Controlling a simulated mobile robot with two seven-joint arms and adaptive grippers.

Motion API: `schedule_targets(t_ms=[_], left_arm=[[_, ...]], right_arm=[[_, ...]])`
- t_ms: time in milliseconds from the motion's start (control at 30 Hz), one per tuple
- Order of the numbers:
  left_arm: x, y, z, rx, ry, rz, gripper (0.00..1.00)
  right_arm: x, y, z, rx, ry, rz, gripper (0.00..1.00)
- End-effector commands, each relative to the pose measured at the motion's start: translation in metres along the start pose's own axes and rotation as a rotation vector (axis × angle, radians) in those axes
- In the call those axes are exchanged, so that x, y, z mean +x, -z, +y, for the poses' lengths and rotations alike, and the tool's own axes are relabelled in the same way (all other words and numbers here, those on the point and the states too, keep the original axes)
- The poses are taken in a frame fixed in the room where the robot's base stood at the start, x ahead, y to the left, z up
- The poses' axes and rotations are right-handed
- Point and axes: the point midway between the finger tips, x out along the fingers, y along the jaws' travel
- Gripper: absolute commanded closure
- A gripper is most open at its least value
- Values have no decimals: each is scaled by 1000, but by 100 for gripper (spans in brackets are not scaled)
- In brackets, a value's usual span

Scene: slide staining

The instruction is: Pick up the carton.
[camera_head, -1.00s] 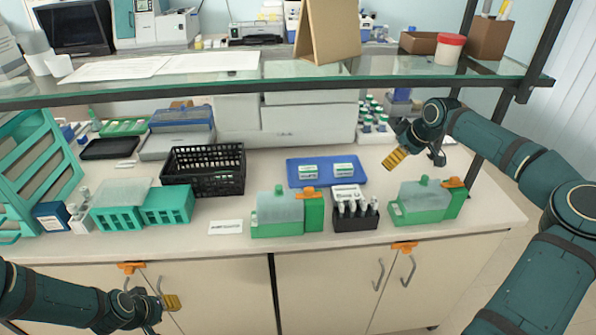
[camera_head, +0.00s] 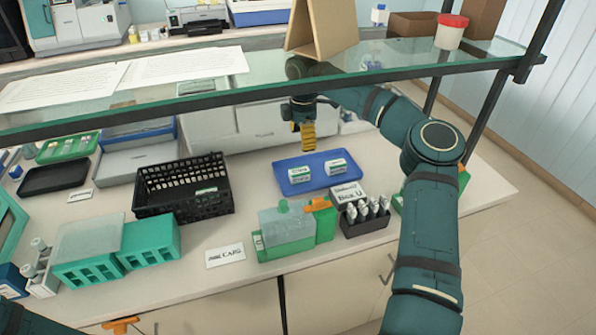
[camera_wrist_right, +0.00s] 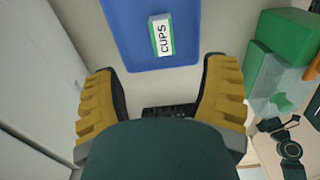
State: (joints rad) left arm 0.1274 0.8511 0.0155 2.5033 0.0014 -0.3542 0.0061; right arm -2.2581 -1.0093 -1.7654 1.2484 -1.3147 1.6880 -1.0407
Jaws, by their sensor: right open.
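Two small white-and-green cartons lie on a blue tray (camera_head: 290,187): a left carton (camera_head: 300,174) and a right carton (camera_head: 336,166). In the right wrist view one carton (camera_wrist_right: 161,38), lettered "CUPS", lies on the blue tray (camera_wrist_right: 125,48), ahead of the fingers and between their lines. I cannot tell which of the two it is. My right gripper (camera_head: 307,150) is above the tray's back edge, pointing down. In the wrist view its yellow fingers (camera_wrist_right: 160,72) are wide apart with nothing between them.
A glass shelf (camera_head: 260,86) spans above the bench, close over my right arm. A black basket (camera_head: 184,190) stands left of the tray. A green staining box (camera_head: 287,232) and a black bottle rack (camera_head: 365,223) stand in front. Grey equipment (camera_head: 235,130) stands behind.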

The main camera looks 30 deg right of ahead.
Motion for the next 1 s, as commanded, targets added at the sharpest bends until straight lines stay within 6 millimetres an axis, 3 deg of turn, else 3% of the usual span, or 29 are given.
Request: schedule_targets(t_ms=[233, 500, 767, 1000], left_arm=[[17, -8, -6, 3, -1, -15, 62], [20, -8, -8, 4, -1, -15, 62], [21, -8, -8, 5, -1, -14, 62], [26, -7, -10, 5, -1, -11, 62]], right_arm=[[34, 0, 0, -5, 3, -4, 27], [77, 2, 0, -5, 3, 0, 27], [90, 2, -1, -4, 2, -1, 27], [120, 12, -2, -6, 3, 0, 27]])
